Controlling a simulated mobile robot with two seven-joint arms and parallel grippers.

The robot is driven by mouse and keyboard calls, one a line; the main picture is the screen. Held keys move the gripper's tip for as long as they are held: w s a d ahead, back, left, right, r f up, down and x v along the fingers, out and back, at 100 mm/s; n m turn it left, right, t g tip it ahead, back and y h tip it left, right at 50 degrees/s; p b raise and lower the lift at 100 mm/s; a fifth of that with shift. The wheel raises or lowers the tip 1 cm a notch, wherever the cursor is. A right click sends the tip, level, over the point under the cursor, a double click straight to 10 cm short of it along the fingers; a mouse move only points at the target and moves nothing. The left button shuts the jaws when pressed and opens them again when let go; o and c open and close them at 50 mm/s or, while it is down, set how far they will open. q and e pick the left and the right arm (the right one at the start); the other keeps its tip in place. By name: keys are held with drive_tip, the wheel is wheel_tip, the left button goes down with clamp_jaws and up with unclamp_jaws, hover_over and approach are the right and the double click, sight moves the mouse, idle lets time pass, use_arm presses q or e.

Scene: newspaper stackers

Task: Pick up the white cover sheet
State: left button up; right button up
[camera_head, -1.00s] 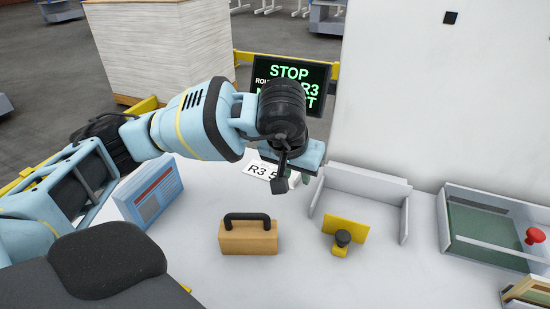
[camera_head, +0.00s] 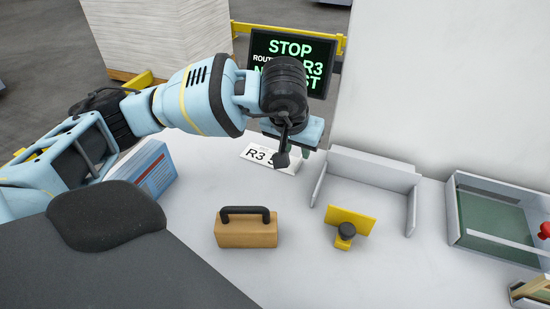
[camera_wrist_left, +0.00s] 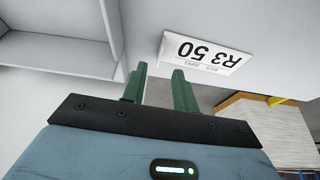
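The white cover sheet (camera_head: 258,155), printed "R3 50", lies on the pale table beyond the wooden block, partly hidden by my left arm. It also shows upside down in the left wrist view (camera_wrist_left: 207,53), beyond the fingertips and to the right. My left gripper (camera_head: 301,149) is beside the sheet, to its right in the head view and mostly hidden by the wrist. In the left wrist view its two green fingers (camera_wrist_left: 158,82) stand apart with nothing between them. My right gripper is in neither view.
A screen (camera_head: 315,58) stands behind the sheet. A grey open-sided holder (camera_head: 372,166) stands to the right, with a yellow stamp-like tool (camera_head: 350,222) in front. A wooden block (camera_head: 246,232) with a black handle, a blue box (camera_head: 150,168) and a green-bottomed tray (camera_head: 485,222) are nearby.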

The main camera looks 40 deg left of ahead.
sight(298, 162)
use_arm(q)
drive_tip(key=shift+x, duration=2.55)
drive_tip(key=shift+s, duration=0.1)
clamp_jaws()
